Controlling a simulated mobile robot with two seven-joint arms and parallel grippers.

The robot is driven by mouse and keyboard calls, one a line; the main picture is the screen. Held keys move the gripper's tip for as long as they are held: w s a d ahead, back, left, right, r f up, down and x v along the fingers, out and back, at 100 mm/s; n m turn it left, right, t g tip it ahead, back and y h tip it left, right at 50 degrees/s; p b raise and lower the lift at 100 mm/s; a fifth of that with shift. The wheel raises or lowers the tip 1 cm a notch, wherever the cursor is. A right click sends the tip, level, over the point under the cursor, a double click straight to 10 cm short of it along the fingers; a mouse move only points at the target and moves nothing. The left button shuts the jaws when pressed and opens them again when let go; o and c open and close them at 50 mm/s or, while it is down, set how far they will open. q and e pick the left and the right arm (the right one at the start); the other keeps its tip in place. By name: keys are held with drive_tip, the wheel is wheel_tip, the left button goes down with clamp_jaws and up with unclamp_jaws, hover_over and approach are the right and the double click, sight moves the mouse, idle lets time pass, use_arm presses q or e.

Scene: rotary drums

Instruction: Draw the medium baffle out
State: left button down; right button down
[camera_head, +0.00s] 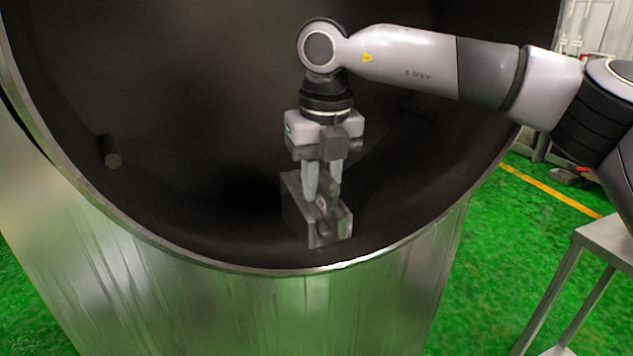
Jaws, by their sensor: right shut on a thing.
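A grey, blocky metal piece, which looks like the medium baffle (327,232), is low inside the mouth of the large drum (200,262), just behind the front rim. My right gripper (322,194) points straight down, with its two fingers shut on the top of this baffle. I cannot tell whether the baffle touches the drum wall or hangs a little above it. My left gripper is not in view.
A short dark peg (112,151) sticks out of the drum's left inner wall. The drum's metal rim curves close in front of the baffle. A grey table (606,238) stands at the right. Green floor with a yellow line (550,190) lies between them.

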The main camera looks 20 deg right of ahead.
sight(340, 211)
drive_tip(key=shift+s+d+b, duration=0.1)
drive_tip(key=shift+s+b, duration=1.15)
drive_tip(key=shift+s, duration=0.55)
drive_tip(key=shift+s+b, duration=0.6)
drive_tip(key=shift+s, duration=0.25)
drive_tip(key=shift+s+b, duration=0.55)
drive_tip(key=shift+s, duration=0.3)
drive_tip(key=shift+s+b, duration=0.5)
drive_tip(key=shift+s, duration=0.4)
drive_tip(key=shift+s+d+b, duration=0.1)
drive_tip(key=shift+s+b, duration=0.4)
drive_tip(key=shift+s, duration=0.35)
drive_tip(key=s+b, duration=0.3)
drive_tip(key=s, duration=0.4)
drive_tip(key=shift+s+d, duration=0.15)
